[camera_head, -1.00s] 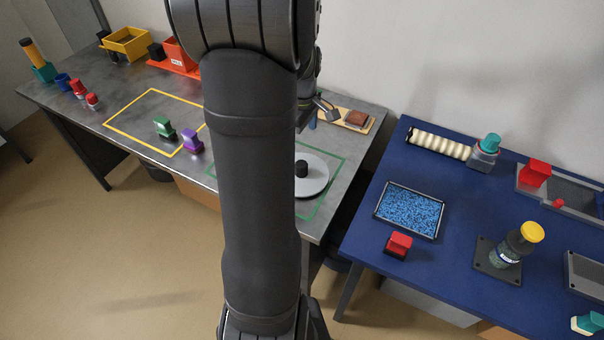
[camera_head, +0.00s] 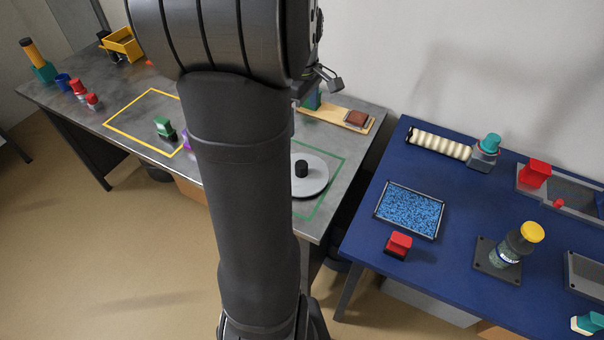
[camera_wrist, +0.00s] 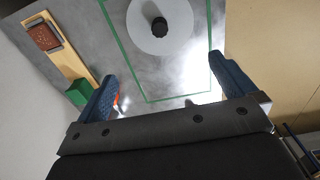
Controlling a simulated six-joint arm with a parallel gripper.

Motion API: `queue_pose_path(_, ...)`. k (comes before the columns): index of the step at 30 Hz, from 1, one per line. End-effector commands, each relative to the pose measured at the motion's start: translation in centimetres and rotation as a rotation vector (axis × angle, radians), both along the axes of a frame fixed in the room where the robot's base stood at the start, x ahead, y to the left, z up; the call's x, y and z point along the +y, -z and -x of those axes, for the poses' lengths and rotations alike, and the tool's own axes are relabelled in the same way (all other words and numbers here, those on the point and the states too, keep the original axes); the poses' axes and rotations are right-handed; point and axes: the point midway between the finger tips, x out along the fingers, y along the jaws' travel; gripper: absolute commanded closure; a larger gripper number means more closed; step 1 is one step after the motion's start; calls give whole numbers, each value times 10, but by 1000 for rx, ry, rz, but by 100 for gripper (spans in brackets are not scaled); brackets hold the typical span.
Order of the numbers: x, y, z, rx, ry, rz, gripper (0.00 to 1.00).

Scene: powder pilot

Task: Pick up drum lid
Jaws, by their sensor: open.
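The drum lid (camera_head: 313,182) is a light grey disc with a black knob (camera_head: 301,169) at its centre. It lies flat on the grey table inside a green taped outline, its left part hidden behind my arm in the head view. In the wrist view the lid (camera_wrist: 178,40) is at the top middle, knob toward me. My gripper (camera_wrist: 165,82) is open and empty, its two blue fingers spread wide, above the table and apart from the lid. In the head view my arm mostly hides the gripper; only a small part shows near the wooden board.
A wooden board (camera_head: 322,113) with a brown block (camera_head: 356,118) lies behind the lid, with a green block (camera_wrist: 79,93) at its end. A yellow outline with a green-handled item (camera_head: 165,128) is left. A blue table (camera_head: 360,225) with a blue-filled tray stands right.

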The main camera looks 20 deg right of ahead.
Motion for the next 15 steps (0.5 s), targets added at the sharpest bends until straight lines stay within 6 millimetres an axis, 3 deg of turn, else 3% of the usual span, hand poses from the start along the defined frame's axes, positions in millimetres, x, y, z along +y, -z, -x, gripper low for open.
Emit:
queue_pose_path(6, 0, -22, 0, -1, 0, 1, 0)
queue_pose_path(15, 0, -24, 0, 1, 0, -1, 2)
